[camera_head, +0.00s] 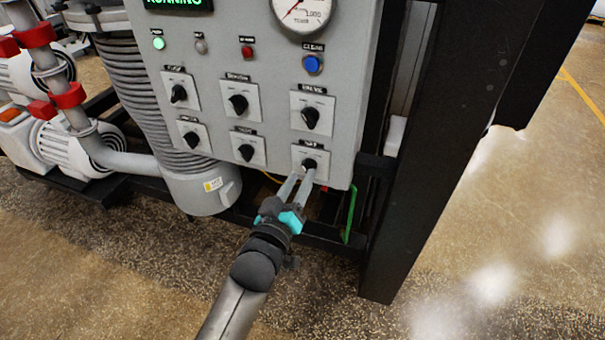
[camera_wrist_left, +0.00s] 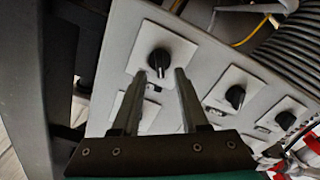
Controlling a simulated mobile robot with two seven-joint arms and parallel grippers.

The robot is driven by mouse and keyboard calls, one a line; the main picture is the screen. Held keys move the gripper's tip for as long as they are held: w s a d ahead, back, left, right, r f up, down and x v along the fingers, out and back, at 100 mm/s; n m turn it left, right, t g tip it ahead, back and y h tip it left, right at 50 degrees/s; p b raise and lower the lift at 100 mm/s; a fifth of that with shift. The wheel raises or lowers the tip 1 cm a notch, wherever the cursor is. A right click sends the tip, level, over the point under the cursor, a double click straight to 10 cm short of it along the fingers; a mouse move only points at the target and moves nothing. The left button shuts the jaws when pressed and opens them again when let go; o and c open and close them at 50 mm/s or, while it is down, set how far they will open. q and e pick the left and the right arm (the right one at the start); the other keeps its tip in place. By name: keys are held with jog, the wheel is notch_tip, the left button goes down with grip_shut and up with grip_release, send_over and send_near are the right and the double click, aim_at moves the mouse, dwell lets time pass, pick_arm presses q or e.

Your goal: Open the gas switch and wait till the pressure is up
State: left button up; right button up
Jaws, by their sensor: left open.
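A grey control panel (camera_head: 220,110) carries several black rotary switches on square plates. The lower-right switch (camera_head: 309,163) is the one at my left gripper (camera_head: 302,176); its label is too small to read surely as gas. The same switch shows in the left wrist view (camera_wrist_left: 159,60). My left gripper is open, its two fingers (camera_wrist_left: 166,76) pointing at this switch with tips close to the knob; I cannot tell whether they touch it. A round white pressure gauge (camera_head: 302,12) is at the panel's top, partly cut off by the frame. My right gripper is not in view.
A green display (camera_head: 180,3) reads "RUNNING". A lit green lamp (camera_head: 158,43), a red button (camera_head: 247,51) and a blue button (camera_head: 312,64) are on the panel. A black frame post (camera_head: 440,150) stands right of it. A ribbed hose (camera_head: 135,95) is left.

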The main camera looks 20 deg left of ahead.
pick_arm(q)
jog(key=shift+w, duration=1.2)
grip_shut()
